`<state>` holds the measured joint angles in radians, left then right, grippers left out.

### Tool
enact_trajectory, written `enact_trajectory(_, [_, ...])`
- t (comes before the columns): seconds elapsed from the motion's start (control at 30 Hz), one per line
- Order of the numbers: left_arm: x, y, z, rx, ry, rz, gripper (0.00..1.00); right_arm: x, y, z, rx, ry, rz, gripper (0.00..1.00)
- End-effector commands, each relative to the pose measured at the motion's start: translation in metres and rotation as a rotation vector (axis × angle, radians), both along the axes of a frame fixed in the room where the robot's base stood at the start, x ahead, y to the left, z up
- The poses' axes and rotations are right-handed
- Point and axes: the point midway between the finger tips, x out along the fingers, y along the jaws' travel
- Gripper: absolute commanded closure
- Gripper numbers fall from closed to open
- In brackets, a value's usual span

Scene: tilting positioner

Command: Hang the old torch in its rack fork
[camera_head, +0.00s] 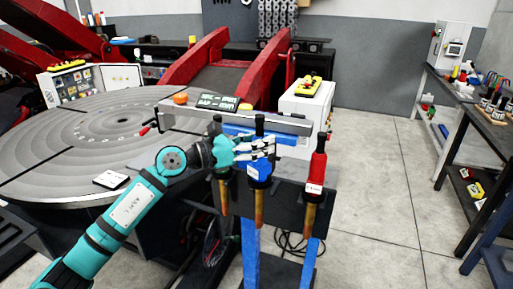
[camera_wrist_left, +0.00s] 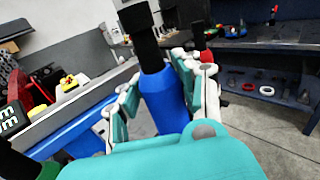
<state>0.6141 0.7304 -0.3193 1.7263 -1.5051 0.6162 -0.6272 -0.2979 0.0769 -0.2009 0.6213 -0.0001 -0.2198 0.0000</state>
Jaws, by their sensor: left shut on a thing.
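A blue torch (camera_head: 259,172) with a black top, a white label and a copper nozzle hangs upright in front of the dark rack plate (camera_head: 285,200). My left gripper (camera_head: 262,148) is shut on its blue body. In the left wrist view the blue torch (camera_wrist_left: 163,97) stands between both fingers of my left gripper (camera_wrist_left: 160,85). A red torch (camera_head: 317,168) hangs to the right and a green torch (camera_head: 223,172) to the left, partly behind my wrist. I cannot read which label marks the old one. The fork at the blue torch is hidden, so I cannot tell whether it is seated.
A long grey beam (camera_head: 240,118) with a small sign (camera_head: 205,101) runs just behind the torches. The round positioner table (camera_head: 60,145) lies left, with a white control box (camera_head: 308,105) behind. A workbench (camera_head: 455,120) stands right. The floor between is clear.

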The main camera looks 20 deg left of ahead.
Motion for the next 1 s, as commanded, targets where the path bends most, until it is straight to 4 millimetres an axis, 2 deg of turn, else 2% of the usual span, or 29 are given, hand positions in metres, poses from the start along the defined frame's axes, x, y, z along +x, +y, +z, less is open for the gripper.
enact_trajectory(0.03, [0.005,0.0,0.005,-0.006,-0.01,0.003,1.0,0.0,-0.001,-0.002,-0.001,0.001,0.0,0.6])
enact_trajectory(0.6, [0.048,-0.002,0.005,-0.007,-0.01,0.001,1.0,-0.002,-0.005,-0.012,-0.006,0.004,0.0,0.6])
enact_trajectory(1.0, [0.047,-0.001,-0.026,-0.003,-0.009,0.001,1.0,-0.003,-0.005,-0.039,-0.006,0.005,-0.001,0.6])
